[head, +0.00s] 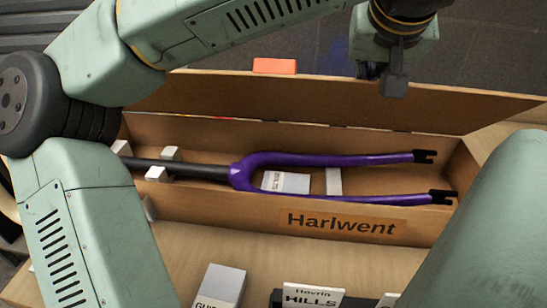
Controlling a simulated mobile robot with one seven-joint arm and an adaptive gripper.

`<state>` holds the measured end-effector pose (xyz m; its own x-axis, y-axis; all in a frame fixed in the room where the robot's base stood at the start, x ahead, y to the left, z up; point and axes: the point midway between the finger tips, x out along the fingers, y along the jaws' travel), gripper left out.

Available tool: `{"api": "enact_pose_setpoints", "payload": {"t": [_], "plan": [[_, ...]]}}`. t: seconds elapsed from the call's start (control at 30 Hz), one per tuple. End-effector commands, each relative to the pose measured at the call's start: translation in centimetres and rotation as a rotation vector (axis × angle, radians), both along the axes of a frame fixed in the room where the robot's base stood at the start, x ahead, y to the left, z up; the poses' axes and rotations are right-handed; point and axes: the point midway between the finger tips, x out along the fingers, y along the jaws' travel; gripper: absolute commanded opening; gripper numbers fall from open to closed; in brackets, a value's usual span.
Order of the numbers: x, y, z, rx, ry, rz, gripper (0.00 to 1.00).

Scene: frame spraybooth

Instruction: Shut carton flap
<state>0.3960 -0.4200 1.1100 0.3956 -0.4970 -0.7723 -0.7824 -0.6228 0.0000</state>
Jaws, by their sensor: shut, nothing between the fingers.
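A long brown carton (270,212) marked "Harlwent" stands open on the table. Its long back flap (290,100) stands up from the far wall and leans away from the opening. A purple fork (330,160) with a dark steerer tube lies inside, among white blocks (333,181) and a small white box with print (286,182). My gripper (394,86) is shut and empty, pointing down at the upper right part of the back flap. It overlaps the flap in the picture; I cannot tell whether they touch.
An orange block (275,66) shows at the flap's top edge. A grey-white box (221,286) and a "HILLS" label card (312,296) stand in front of the carton. My arm links cover the left side and lower right. Bare table (330,258) lies before the carton.

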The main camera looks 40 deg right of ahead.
Motion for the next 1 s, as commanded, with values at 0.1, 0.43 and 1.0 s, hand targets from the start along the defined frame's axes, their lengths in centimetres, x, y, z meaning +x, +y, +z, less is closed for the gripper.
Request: {"api": "enact_pose_setpoints", "payload": {"t": [0.1, 0.43, 1.0], "plan": [[0.0, 0.0, 0.4, -0.004, -0.002, 0.001, 0.0], [0.0, 0.0, 3.6, -0.007, -0.005, 0.002, 0.0], [0.0, 0.0, 8.7, -0.007, -0.005, 0.002, 0.0]]}}
